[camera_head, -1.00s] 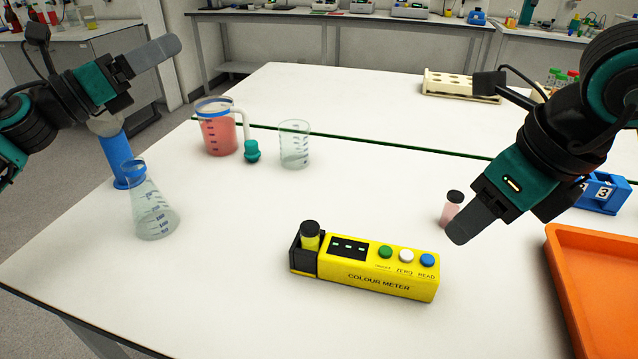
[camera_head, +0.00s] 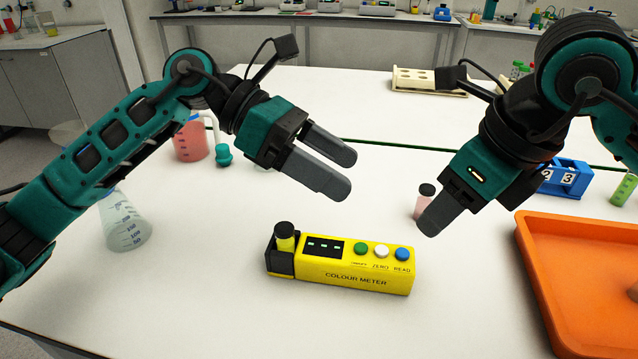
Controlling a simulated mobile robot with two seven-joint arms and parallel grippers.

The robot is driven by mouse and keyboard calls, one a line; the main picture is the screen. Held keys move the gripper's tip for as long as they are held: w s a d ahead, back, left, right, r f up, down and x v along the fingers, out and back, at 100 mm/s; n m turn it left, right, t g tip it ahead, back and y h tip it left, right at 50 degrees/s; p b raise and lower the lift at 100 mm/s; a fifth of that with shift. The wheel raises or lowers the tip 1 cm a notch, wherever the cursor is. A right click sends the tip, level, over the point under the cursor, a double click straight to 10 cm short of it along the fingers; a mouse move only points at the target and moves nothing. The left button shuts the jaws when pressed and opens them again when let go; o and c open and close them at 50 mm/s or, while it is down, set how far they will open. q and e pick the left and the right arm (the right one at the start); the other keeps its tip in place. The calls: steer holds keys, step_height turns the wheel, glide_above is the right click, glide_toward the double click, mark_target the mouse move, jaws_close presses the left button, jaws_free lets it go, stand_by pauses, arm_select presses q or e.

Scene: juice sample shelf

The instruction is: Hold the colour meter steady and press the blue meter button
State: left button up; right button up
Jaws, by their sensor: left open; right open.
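The yellow colour meter (camera_head: 352,279) lies on the white bench in the middle front. Its top has a dark display (camera_head: 325,247), a green button (camera_head: 361,249), a white button (camera_head: 381,251) and the blue button (camera_head: 402,254) marked READ at the right. A vial with a black cap (camera_head: 284,236) stands in the black holder at its left end. My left gripper (camera_head: 340,172) is open and empty above and behind the meter. My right gripper (camera_head: 431,226) is open, above and right of the meter's blue button end, touching neither; its fingers overlap in this view.
A pink vial with a black cap (camera_head: 422,201) stands behind my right fingers. An orange tray (camera_head: 528,262) is at the right, with a blue numbered rack (camera_head: 566,178) behind. A conical flask (camera_head: 124,226) and red jug (camera_head: 188,142) stand at left. The bench before the meter is clear.

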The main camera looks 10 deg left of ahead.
mark_target(319, 246)
arm_select(q)
steer(key=f+y, duration=0.4)
steer(key=f, duration=0.1)
steer(key=a+f+m+y, duration=0.1)
steer(key=f+y, duration=0.3)
steer(key=f, duration=0.2)
steer(key=f+y, duration=0.4)
steer(key=f, duration=0.1)
steer(key=shift+s+a+f+m+t+y, duration=0.15)
steer(key=shift+a+f+m+t+y, duration=0.05)
steer(key=shift+m+t+y, duration=0.1)
steer(key=c, duration=1.3)
arm_select(e)
jaws_close()
stand_by(1.1)
